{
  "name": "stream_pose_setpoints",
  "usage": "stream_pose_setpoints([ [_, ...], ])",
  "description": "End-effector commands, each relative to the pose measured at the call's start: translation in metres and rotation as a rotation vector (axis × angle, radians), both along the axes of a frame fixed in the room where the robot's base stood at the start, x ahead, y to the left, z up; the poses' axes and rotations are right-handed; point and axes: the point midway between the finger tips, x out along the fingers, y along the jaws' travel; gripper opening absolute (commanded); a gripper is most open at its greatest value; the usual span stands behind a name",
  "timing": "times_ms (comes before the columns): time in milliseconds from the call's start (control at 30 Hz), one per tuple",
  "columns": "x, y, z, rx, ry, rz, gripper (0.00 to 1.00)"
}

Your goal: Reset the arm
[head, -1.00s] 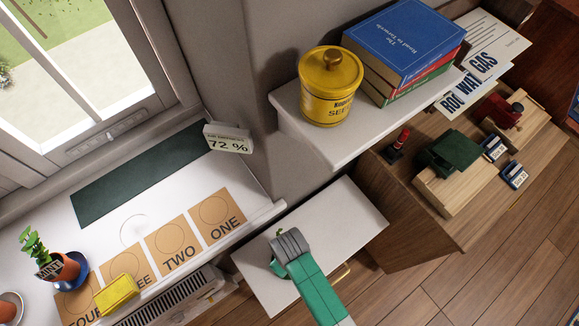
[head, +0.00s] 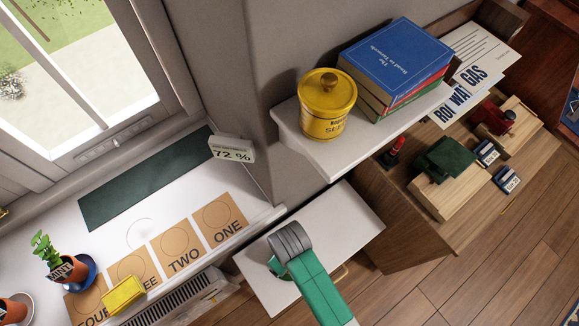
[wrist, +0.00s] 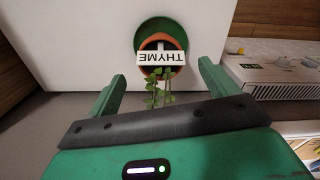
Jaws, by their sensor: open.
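My gripper (wrist: 161,75) is open in the wrist view, its two green fingers apart with nothing between them. A terracotta pot labelled THYME (wrist: 161,58) stands in front of the fingers, in a green saucer (wrist: 160,24) on a white surface; its leaves trail toward the gripper. The label looks upside down from here. In the head view my green and grey arm reaches over a small white cabinet (head: 335,215) and hides most of the pot. A bit of green shows beside the arm's end there. The fingertips are hidden in the head view.
A wall shelf (head: 310,150) above the cabinet holds a yellow seed tin (head: 326,108) and books (head: 395,60). On the windowsill are numbered cards (head: 222,222), a MINT pot (head: 66,270), a yellow sponge-like block (head: 122,294) and a humidity display (head: 232,149).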

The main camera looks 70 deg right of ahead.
Motion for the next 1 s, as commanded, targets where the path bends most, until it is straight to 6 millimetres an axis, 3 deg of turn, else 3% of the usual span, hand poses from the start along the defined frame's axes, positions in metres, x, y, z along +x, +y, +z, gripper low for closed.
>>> stream_pose_setpoints([
  [33, 0.000, 0.000, 0.012, 0.000, 0.000, 0.001, 0.85],
  [200, 0.000, 0.000, 0.027, 0.000, 0.001, 0.001, 0.85],
  [900, 0.001, 0.000, 0.028, 0.000, -0.001, 0.001, 0.85],
  [967, 0.019, -0.007, 0.042, -0.041, -0.049, 0.017, 0.85],
  [1000, 0.039, -0.013, 0.058, -0.079, -0.101, 0.032, 0.85],
])
